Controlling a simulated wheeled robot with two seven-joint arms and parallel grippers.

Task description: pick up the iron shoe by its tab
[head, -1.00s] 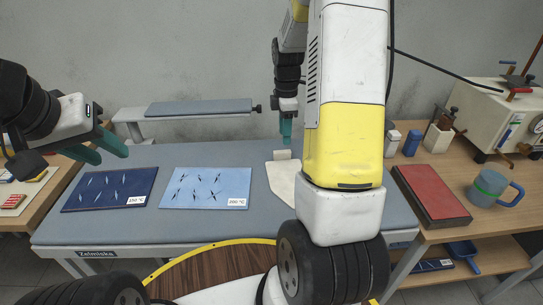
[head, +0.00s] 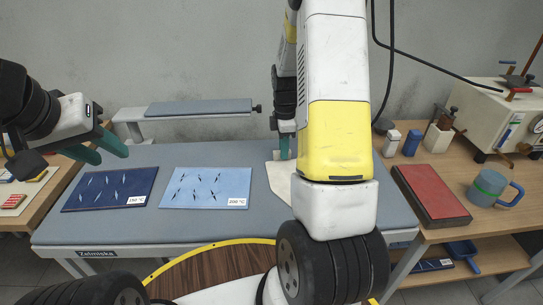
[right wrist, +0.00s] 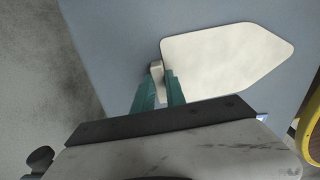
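The iron shoe (head: 281,180) is a flat, off-white plate lying on the grey-blue board, partly hidden by my right arm in the head view. Its pointed outline shows in the right wrist view (right wrist: 225,60). Its tab (right wrist: 156,68) is a small pale block at the blunt end. My right gripper (head: 284,148) is down at the tab. In the right wrist view its teal fingers (right wrist: 160,88) stand apart on either side of the tab; firm contact on both sides cannot be made out. My left gripper (head: 97,149) is open and empty, above the board's left end.
A narrow sleeve board (head: 200,107) is behind. On the right table are a red pad (head: 431,194), a mug (head: 491,187), small bottles and a white machine (head: 490,110).

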